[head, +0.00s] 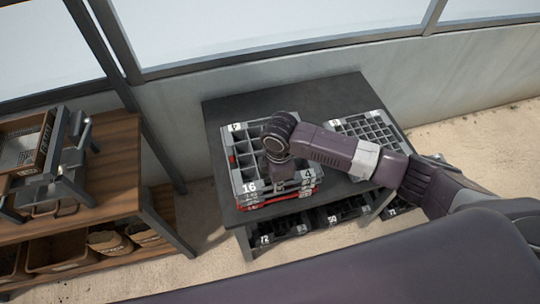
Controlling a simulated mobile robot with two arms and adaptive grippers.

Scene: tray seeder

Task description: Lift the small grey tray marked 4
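A stack of grey trays stands on the left half of the dark table. A label 4 (308,175) shows at the front right of the stack, and a label 16 (249,187) at its front left. The grey tray marked 4 appears to lie at the top right of the stack, mostly hidden under my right arm. My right gripper (280,181) points down over the stack, close to this tray. Its fingers are too hidden and dark to show whether they are open or touch the tray. My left gripper is not in view.
Another grey tray with many cells (367,132) lies at the table's right. The dark table (290,100) is bare at the back. Red trays (288,200) lie lower in the stack. Dark numbered trays (290,229) sit beneath. A wooden shelf (112,140) stands left.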

